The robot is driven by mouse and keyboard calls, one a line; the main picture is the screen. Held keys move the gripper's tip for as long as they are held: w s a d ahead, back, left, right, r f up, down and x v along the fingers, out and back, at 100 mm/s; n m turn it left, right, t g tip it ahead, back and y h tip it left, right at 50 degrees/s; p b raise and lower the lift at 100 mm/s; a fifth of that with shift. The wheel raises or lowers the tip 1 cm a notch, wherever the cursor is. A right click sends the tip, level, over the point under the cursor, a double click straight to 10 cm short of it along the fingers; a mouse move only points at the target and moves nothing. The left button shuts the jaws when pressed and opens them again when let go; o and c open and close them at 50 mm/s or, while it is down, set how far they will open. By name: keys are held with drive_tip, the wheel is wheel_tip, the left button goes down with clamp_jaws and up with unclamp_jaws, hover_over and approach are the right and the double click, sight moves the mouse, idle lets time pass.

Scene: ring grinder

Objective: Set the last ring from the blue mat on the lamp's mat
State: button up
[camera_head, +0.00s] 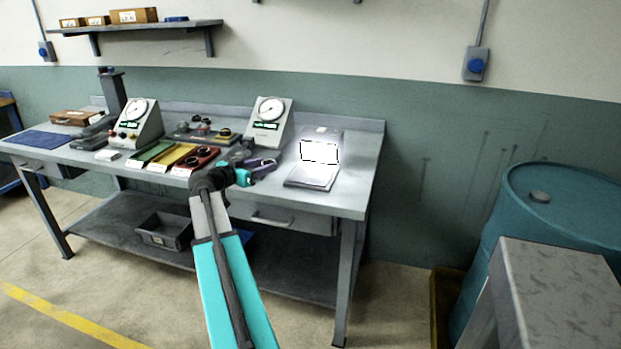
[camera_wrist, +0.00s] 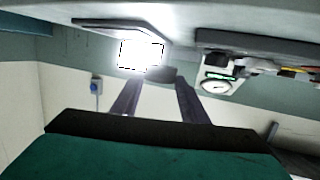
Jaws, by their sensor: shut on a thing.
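My gripper (camera_head: 264,166) is above the bench's front edge, left of the lamp's grey base (camera_head: 299,184). In the wrist view my gripper (camera_wrist: 160,92) is shut on a small dark grey piece, seemingly the ring (camera_wrist: 161,75), seen nearly edge-on. The lamp's light (camera_head: 319,152) is a glaring white patch, also in the wrist view (camera_wrist: 140,54). The glare hides what lies there, and I cannot make out the lamp's mat clearly. The blue mat (camera_head: 38,140) lies at the bench's far left and looks bare.
Two dial gauges (camera_head: 137,122) (camera_head: 268,120) stand at the back of the bench. Green (camera_head: 152,152), yellow (camera_head: 172,155) and red (camera_head: 187,166) trays lie left of my gripper. A teal drum (camera_head: 560,195) stands right of the bench.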

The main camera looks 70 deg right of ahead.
drive_tip(key=p, duration=0.4)
hover_over(308, 178)
drive_tip(key=shift+f, duration=0.75)
drive_tip(key=shift+f, duration=0.1)
drive_tip(key=shift+f+p, duration=0.45)
drive_tip(key=shift+f, duration=1.25)
drive_tip(key=shift+f, duration=0.1)
drive_tip(key=o, duration=1.1)
drive_tip(key=shift+o, duration=0.2)
drive_tip(key=shift+r, duration=0.2)
